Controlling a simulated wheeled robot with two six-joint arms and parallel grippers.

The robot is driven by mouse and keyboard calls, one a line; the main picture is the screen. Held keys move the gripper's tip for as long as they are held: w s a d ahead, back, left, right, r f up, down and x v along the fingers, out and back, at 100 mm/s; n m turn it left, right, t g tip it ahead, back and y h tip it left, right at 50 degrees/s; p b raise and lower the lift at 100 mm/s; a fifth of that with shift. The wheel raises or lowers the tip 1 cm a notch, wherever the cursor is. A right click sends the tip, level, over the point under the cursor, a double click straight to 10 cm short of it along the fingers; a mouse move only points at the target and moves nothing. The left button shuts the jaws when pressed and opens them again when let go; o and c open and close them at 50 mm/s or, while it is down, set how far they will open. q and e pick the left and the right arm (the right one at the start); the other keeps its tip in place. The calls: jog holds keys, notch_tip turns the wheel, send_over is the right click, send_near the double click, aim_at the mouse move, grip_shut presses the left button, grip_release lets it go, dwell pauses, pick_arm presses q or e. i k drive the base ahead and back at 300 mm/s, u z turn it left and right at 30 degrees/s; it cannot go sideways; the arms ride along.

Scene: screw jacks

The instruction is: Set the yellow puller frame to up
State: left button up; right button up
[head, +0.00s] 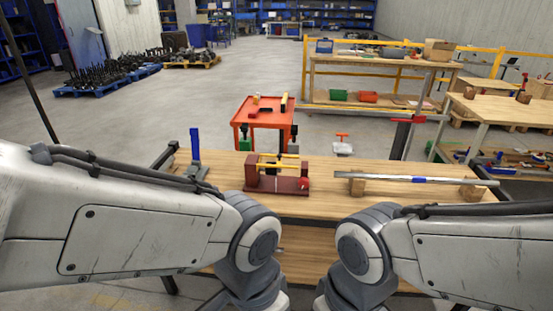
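A yellow puller frame (270,165) sits on a dark red stand (277,183) on the wooden workbench (330,203). It shows as thin yellow bars lying about level between the stand's two end blocks. A bright red part shows at the stand's right end. The finer details of the frame are too small to tell. Both my arms come in from the sides and bend down at the bottom middle, in front of the bench. Neither of my grippers shows; both are out of the picture.
A blue upright tool (195,148) stands on the bench's left. A long metal bar (415,179) rests on wooden blocks at the right. A red-orange cart (263,118) stands behind the bench. Bare bench top lies around the stand.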

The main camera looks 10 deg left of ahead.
aim_at(279, 157)
jog(key=u, duration=0.05)
jog(key=k, duration=0.6)
jog(key=z, duration=0.65)
jog(key=i, duration=1.45)
jog(key=u, duration=0.2)
